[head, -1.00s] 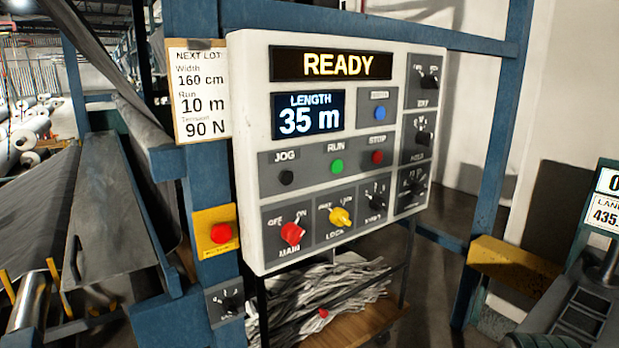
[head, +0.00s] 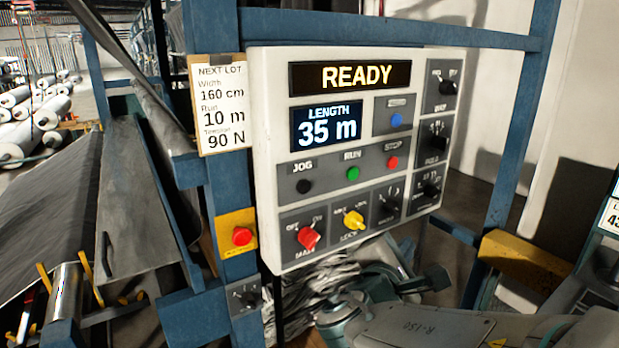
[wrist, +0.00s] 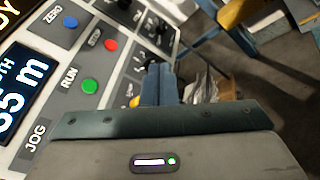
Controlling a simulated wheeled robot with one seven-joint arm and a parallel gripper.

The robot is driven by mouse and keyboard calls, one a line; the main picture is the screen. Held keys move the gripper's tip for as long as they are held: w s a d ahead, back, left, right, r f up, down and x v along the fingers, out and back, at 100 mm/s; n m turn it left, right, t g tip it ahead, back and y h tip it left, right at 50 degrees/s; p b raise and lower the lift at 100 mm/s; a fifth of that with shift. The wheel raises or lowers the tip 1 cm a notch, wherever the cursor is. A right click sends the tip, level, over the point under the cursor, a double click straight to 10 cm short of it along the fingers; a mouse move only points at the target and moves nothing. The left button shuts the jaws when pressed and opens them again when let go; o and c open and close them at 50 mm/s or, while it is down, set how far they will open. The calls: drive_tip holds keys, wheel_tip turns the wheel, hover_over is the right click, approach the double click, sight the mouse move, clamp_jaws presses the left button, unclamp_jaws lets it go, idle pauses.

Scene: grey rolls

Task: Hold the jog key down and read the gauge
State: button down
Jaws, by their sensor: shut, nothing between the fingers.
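The black jog key (head: 303,186) sits under the JOG label on the white control panel (head: 262,150), left of the green run button (head: 352,173). Nothing covers it in the head view. In the wrist view the JOG label (wrist: 37,136) shows, but the key itself is hidden, apparently behind my gripper's body. My gripper (wrist: 158,70) is shut and empty, its fingers in front of the panel's lower part; I cannot tell how far off. The length display (head: 326,126) reads 35 m and the sign above (head: 350,76) reads READY. I see no dial gauge.
A red main switch (head: 308,238) and yellow lock switch (head: 353,221) stick out below the keys. The red stop button (head: 393,162) is right of run. A blue post (head: 505,130) stands right of the panel. A lot card (head: 220,105) hangs at its left.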

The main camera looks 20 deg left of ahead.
sight(311, 184)
drive_tip(key=s+a+r+n+t+y, duration=0.1)
drive_tip(key=a+r+n+y, duration=0.1)
drive_tip(key=a, duration=0.3)
drive_tip(key=a+r+n+t+y, duration=0.2)
drive_tip(key=a+r+n+y, duration=0.1)
drive_tip(key=a, duration=0.3)
drive_tip(key=shift+s+n+y+p, duration=0.35)
drive_tip(key=shift+n+y+p, duration=0.1)
drive_tip(key=shift+n, duration=0.15)
drive_tip(key=shift+w+a+p, duration=0.35)
drive_tip(key=shift+w+a, duration=1.1)
drive_tip(key=shift+a, duration=0.25)
drive_tip(key=shift+w+a+p, duration=0.35)
drive_tip(key=shift+w+a, duration=1.1)
drive_tip(key=shift+a, duration=0.2)
drive_tip(key=shift+w+a+b, duration=0.25)
drive_tip(key=shift+a+b, duration=0.05)
drive_tip(key=shift+b, duration=0.1)
drive_tip(key=shift+w+a, duration=0.2)
drive_tip(key=shift+a, duration=0.1)
idle(2.3)
